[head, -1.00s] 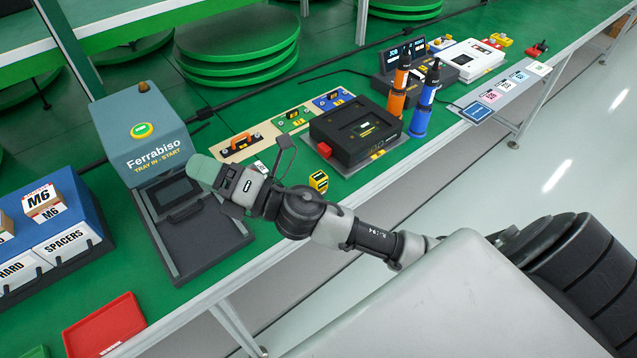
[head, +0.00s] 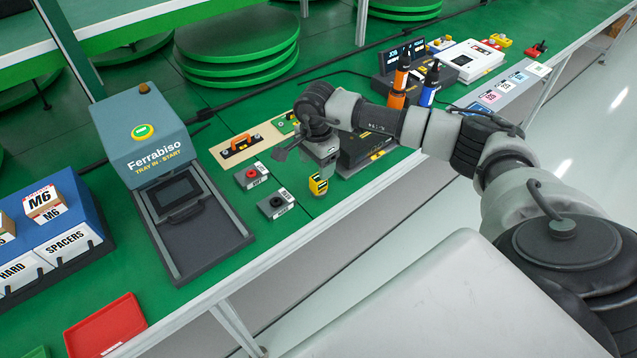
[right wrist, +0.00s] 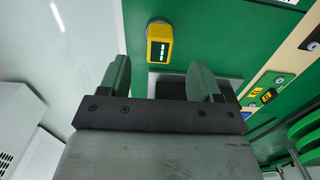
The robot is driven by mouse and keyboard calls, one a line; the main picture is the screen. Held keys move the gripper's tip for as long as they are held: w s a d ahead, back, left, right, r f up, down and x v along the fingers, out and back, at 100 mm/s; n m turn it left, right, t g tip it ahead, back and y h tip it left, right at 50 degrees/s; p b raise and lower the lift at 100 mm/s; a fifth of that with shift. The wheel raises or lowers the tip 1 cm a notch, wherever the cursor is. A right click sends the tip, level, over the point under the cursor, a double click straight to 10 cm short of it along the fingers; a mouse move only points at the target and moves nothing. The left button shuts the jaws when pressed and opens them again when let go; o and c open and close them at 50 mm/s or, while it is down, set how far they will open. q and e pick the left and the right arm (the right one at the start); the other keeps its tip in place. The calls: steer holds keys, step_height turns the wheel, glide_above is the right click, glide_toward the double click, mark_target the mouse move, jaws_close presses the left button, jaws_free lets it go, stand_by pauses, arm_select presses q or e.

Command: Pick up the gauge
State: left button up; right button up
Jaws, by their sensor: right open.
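The gauge looks to be the small yellow block with a dark display face (head: 318,184), standing upright on the green bench near its front edge. It also shows in the right wrist view (right wrist: 159,42), beyond the fingertips and roughly centred between them. My right gripper (head: 326,162) points down just above and behind the gauge in the head view, apart from it. In the right wrist view the gripper's two fingers (right wrist: 160,82) are spread with nothing held between them. My left gripper is not in view.
Left of the gauge are a black-button box (head: 276,204) and a red-button box (head: 252,175). The Ferrabiso machine (head: 140,128) with its dark tray stands further left. A black fixture (head: 365,150), partly behind my arm, and orange (head: 398,85) and blue (head: 428,88) tools are right.

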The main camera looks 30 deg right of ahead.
mark_target(318, 181)
steer(key=shift+f, duration=0.9)
steer(key=shift+d+f+p, duration=0.15)
steer(key=shift+f+p, duration=0.2)
steer(key=shift+f, duration=1.05)
steer(key=shift+d+f+p, duration=0.1)
steer(key=shift+f+p, duration=0.25)
steer(key=shift+f, duration=1)
steer(key=shift+r, duration=0.1)
steer(key=c, duration=1.1)
steer(key=shift+r, duration=0.1)
steer(key=shift+c, duration=0.2)
